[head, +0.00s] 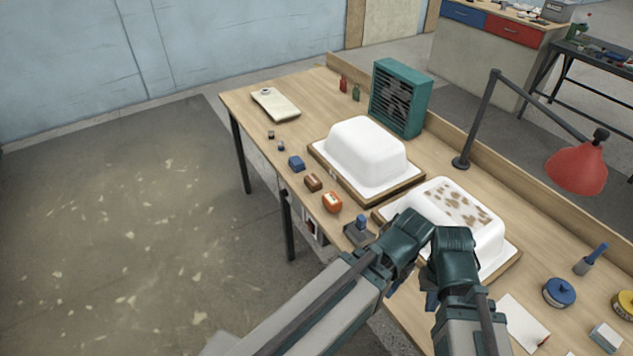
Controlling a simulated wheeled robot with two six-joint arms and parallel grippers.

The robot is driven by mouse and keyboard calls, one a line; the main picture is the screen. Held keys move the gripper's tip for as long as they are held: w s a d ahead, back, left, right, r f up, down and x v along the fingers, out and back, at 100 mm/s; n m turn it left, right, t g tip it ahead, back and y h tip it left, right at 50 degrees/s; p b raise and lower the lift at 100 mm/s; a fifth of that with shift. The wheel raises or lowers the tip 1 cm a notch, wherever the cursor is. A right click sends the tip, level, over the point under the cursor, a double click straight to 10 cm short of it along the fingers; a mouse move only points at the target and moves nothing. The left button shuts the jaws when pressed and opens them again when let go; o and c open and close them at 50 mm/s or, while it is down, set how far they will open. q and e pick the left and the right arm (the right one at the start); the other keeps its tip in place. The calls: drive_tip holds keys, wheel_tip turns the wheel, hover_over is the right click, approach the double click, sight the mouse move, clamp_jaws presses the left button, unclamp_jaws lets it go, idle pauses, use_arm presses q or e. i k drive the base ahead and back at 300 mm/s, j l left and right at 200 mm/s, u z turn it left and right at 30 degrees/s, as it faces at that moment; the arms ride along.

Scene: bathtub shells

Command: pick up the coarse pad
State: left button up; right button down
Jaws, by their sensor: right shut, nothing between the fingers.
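Several small pads or blocks lie in a row along the table's left edge: a blue one (296,162), a brown one (313,183) and an orange one (332,203). I cannot tell from their look which is the coarse pad. My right gripper (431,299) is shut and empty, over the near part of the table in front of the speckled white shell. My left gripper (402,236) is beside it, to the right of the orange block and apart from it; its fingers are hidden, so its opening cannot be seen.
A clean white tub shell (366,150) and a brown-patched shell (462,205) stand on wooden boards. A grey item with a blue top (360,232) sits by my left wrist. A red lamp (577,168), green fan (400,98) and blue tin (559,292) stand around.

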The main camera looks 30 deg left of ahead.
sight(314, 184)
drive_tip(key=i+j+z, duration=0.15)
drive_tip(key=j+z, duration=0.35)
drive_tip(key=j, duration=1.05)
drive_tip(key=k+j+z, duration=0.1)
drive_tip(key=j+z, duration=0.4)
drive_tip(key=j, duration=0.95)
